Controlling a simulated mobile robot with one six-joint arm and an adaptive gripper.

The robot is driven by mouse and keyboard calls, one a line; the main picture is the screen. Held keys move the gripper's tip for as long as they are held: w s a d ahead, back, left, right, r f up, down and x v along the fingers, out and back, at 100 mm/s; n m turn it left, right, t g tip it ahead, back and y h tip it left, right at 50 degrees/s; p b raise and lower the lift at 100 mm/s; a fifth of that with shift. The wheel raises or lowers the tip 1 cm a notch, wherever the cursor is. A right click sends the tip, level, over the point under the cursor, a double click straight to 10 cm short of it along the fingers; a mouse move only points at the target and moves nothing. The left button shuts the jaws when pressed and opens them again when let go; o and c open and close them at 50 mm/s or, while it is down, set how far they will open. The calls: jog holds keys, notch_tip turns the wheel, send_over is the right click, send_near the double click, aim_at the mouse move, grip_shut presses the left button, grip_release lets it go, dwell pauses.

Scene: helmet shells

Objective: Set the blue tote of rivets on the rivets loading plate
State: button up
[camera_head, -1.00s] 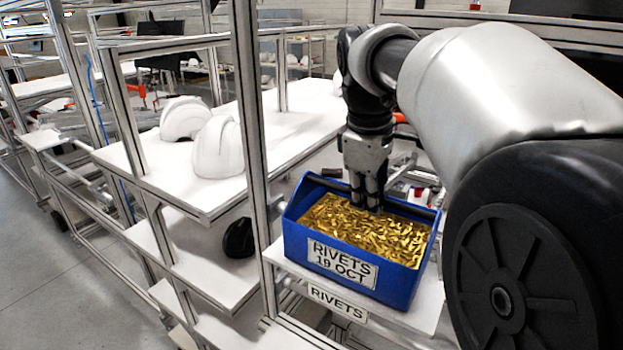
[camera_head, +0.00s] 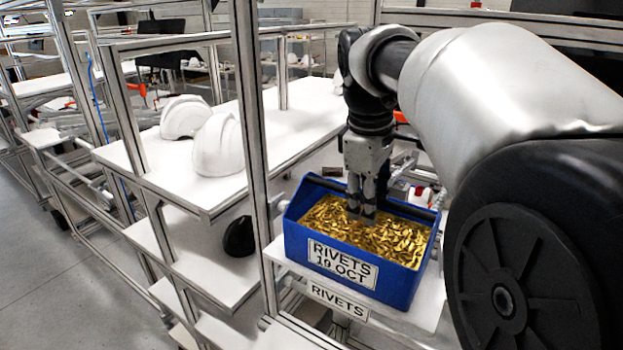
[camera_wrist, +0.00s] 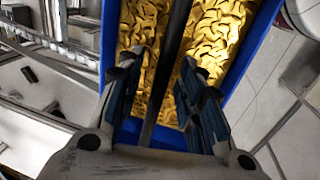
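The blue tote (camera_head: 350,287) is filled with gold rivets (camera_head: 385,238) and labelled "RIVETS 19 OCT". It sits upright on the white loading plate (camera_head: 429,312), above the front label "RIVETS" (camera_head: 338,299). My gripper (camera_head: 361,212) points down into the tote's top from above. In the wrist view, the fingers of my gripper (camera_wrist: 158,85) stand apart, one on each side of the tote's dark bar handle (camera_wrist: 168,60). Rivets show in the gaps between bar and fingers, so it is open and not clamped. The tote's far underside is hidden.
An aluminium frame post (camera_head: 251,120) stands close to the tote's left. Beyond it, white helmet shells (camera_head: 218,146) rest on a white shelf (camera_head: 285,135), and a dark shell (camera_head: 239,237) lies on the lower shelf. My arm fills the right side.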

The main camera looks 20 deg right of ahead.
notch_tip(320, 180, up, 12)
jog(key=s+a, duration=0.2)
jog(key=s+a+f+m+t, duration=0.2)
jog(key=s+a+f+m, duration=0.2)
jog(key=s+a+f, duration=0.35)
jog(key=s+a+f+m+t+y, duration=0.1)
jog(key=s+a+f+m, duration=0.1)
jog(key=s+f, duration=0.35)
jog(key=s+a+f+m+t+y, duration=0.1)
jog(key=s+a+f+m, duration=0.15)
jog(key=f, duration=0.55)
notch_tip(320, 180, down, 24)
jog(key=s+d+b, duration=0.1)
jog(key=b, duration=2.1)
jog(key=shift+s+f+n+g, duration=0.2)
jog(key=shift+s+n+g, duration=0.2)
jog(key=shift+n, duration=0.05)
